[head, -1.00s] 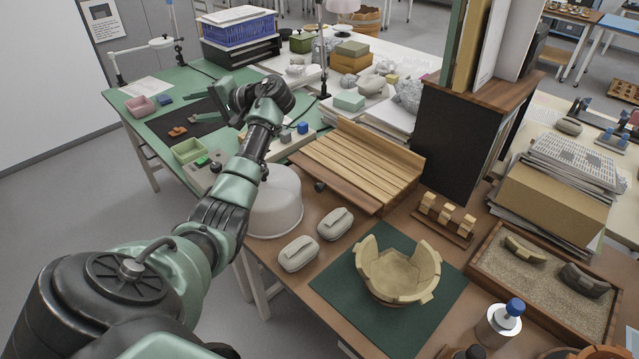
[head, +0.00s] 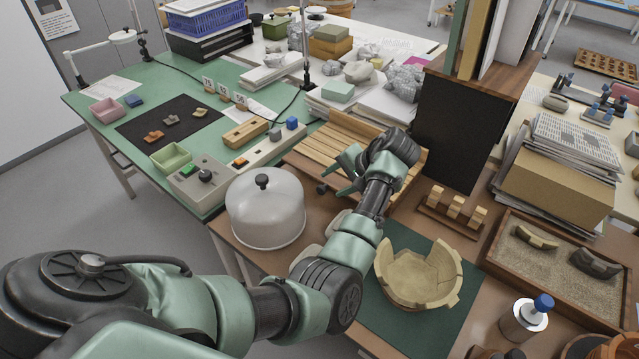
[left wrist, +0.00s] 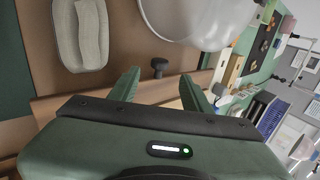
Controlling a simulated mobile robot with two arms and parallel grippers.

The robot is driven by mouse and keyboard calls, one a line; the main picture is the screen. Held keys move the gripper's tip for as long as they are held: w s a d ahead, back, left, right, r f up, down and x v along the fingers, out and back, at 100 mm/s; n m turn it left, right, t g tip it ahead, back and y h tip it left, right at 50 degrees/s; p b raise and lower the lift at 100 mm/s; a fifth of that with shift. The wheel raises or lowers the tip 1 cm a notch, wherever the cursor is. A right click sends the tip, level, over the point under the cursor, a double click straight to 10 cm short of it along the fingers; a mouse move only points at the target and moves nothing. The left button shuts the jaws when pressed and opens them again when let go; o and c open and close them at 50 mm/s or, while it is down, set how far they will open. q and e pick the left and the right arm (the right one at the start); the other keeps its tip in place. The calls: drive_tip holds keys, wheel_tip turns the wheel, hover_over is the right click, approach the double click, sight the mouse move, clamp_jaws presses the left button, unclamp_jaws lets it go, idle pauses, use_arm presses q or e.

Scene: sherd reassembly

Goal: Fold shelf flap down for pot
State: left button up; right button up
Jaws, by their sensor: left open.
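The slatted wooden shelf flap (head: 318,150) lies at the middle of the bench, with a raised back edge. A dark knob (head: 320,188) sits at its near left edge; it also shows in the left wrist view (left wrist: 158,67). My left gripper (head: 339,176) is open and empty over the flap and hides part of it. In the left wrist view, the knob is just beyond and between the open fingertips (left wrist: 159,88); I cannot tell whether they touch it. The tan sherd pot (head: 418,285) stands on a green mat (head: 400,330), with gaps in its rim. My right gripper is out of view.
A white domed cover (head: 265,212) stands left of my arm. A grey padded block (left wrist: 82,35) lies beside it. A dark cabinet (head: 458,130) rises right of the flap. A small wooden rack (head: 452,215) and a sand tray (head: 560,262) are at the right.

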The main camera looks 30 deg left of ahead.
sight(325, 188)
use_arm(q)
drive_tip(key=shift+x, duration=1.15)
drive_tip(key=x, duration=0.2)
drive_tip(key=shift+a+f, duration=0.25)
drive_tip(key=shift+f, duration=0.05)
drive_tip(key=shift+a+f, duration=0.2)
clamp_jaws()
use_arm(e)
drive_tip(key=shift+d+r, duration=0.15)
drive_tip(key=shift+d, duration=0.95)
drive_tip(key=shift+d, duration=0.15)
